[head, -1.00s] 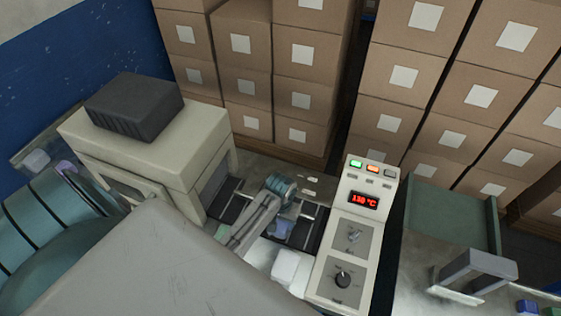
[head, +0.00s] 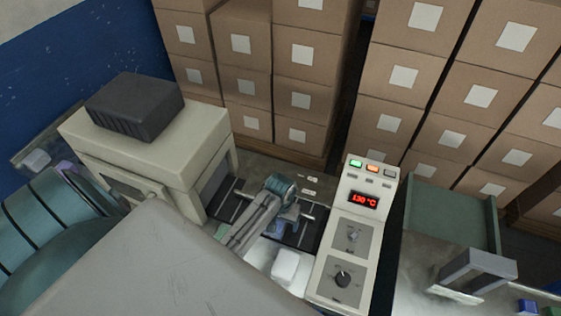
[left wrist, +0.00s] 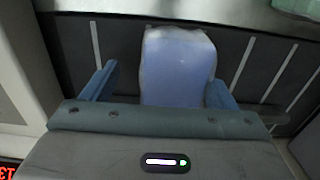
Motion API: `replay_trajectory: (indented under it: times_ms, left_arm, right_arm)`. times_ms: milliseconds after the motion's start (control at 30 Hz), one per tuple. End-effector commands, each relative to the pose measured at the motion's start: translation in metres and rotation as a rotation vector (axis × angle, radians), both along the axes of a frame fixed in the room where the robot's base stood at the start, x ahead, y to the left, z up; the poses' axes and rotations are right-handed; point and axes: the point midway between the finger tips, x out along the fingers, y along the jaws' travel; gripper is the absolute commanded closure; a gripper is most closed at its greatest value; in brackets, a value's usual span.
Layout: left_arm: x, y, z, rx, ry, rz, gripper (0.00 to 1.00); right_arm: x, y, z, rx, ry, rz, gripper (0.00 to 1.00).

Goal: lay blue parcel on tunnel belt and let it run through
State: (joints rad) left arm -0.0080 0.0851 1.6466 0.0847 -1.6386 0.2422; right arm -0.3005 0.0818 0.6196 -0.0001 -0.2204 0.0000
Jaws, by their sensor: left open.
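The blue parcel (left wrist: 178,65) lies on the dark tunnel belt (left wrist: 262,85) in the left wrist view. My left gripper (left wrist: 163,88) is open, with one blue finger on each side of the parcel and gaps between. In the head view my left gripper (head: 285,222) is low over the belt (head: 310,236), and its arm and jaws hide most of the parcel. The beige tunnel (head: 150,140) stands left of the gripper, its opening facing the belt. My right gripper is not in view.
A control panel (head: 352,235) reading 130 °C stands right of the belt. A white parcel (head: 286,265) sits near the belt's front side. A green tray (head: 455,215) and a grey bracket (head: 475,270) are at the right. Stacked cartons (head: 300,100) fill the back.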

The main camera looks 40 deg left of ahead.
Motion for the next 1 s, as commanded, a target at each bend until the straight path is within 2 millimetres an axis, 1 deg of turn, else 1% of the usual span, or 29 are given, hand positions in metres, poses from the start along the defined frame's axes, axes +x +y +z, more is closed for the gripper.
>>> replay_trajectory:
  times_ms: [167,267,367,600,700,833,1000]
  left_arm:
    - [0.000,0.000,0.000,0.000,0.000,0.000,0.20]
    - [0.001,0.000,0.007,-0.001,-0.002,0.000,0.20]
    - [0.001,0.000,0.020,0.001,-0.004,0.000,0.20]
    - [0.002,0.000,0.069,0.000,-0.006,0.000,0.20]
    - [0.001,0.000,0.087,0.000,-0.005,-0.001,0.20]
    - [0.001,0.000,0.102,0.000,-0.002,0.000,0.20]
    - [0.000,0.000,0.108,0.000,0.001,0.000,0.20]
  right_arm:
    - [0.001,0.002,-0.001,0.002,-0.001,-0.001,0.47]
    - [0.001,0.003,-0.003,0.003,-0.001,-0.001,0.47]
    - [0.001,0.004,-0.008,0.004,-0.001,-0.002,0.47]
    - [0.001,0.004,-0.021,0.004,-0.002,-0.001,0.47]
    - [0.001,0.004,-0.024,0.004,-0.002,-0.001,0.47]
    - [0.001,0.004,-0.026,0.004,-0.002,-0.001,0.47]
    - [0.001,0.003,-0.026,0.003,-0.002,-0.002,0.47]
